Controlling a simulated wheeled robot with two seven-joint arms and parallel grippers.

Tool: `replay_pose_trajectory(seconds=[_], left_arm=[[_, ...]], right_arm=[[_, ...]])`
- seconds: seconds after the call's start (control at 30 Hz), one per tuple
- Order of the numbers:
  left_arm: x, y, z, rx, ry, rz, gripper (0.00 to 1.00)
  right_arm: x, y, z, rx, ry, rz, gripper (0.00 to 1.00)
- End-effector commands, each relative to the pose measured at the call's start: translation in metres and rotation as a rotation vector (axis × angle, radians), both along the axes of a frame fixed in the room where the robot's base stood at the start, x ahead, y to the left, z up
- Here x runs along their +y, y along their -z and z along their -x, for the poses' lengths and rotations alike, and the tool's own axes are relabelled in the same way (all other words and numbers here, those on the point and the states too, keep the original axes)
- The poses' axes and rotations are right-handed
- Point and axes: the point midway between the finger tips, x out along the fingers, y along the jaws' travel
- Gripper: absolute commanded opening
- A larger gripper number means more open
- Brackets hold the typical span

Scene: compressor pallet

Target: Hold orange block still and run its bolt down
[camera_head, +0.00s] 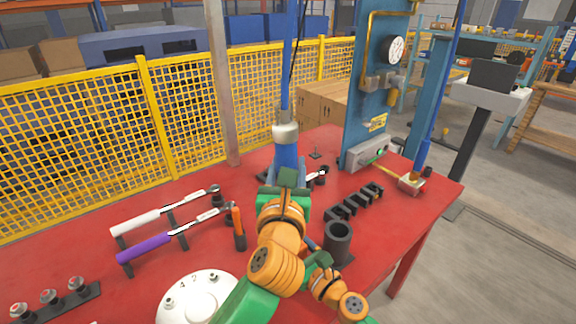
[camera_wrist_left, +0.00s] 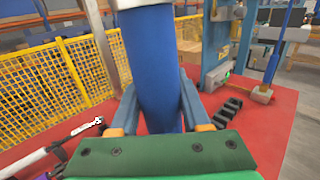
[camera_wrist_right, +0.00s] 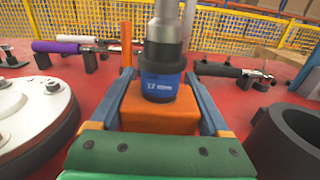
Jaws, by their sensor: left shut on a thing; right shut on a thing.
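My left gripper (camera_head: 286,172) is shut on the blue hanging driver (camera_wrist_left: 150,60), which stands roughly upright between its fingers. My right gripper (camera_wrist_right: 160,90) is shut on the orange block (camera_wrist_right: 158,118), with one finger on each side. The driver's grey and blue socket, marked 17 mm (camera_wrist_right: 160,84), sits over the block's top and appears to touch it. The bolt is hidden, apparently under the socket. In the head view my left arm covers the block and most of my right gripper.
A black cup (camera_head: 338,240) stands close right of the block, a white round plate (camera_head: 200,296) to the left. Purple-handled (camera_head: 145,249) and white-handled (camera_head: 136,222) wrenches and an orange-handled tool (camera_head: 237,222) are left. A black rack (camera_head: 352,203) and blue gauge panel (camera_head: 368,110) stand beyond.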

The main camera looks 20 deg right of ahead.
Motion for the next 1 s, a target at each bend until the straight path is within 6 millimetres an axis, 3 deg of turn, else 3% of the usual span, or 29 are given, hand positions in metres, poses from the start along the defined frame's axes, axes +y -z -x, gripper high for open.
replay_pose_trajectory(seconds=[0.03, 0.37, 1.0], left_arm=[[-0.008, 0.007, 0.006, 0.032, 0.015, 0.012, 0.00], [-0.008, 0.006, 0.006, 0.034, 0.015, 0.014, 0.00], [-0.006, -0.054, 0.005, 0.020, 0.012, 0.022, 0.00]], right_arm=[[0.000, -0.003, -0.001, -0.008, 0.000, -0.002, 0.00], [0.000, -0.003, -0.001, -0.010, -0.001, -0.002, 0.00], [0.000, -0.002, -0.001, -0.005, 0.000, -0.001, 0.00]])
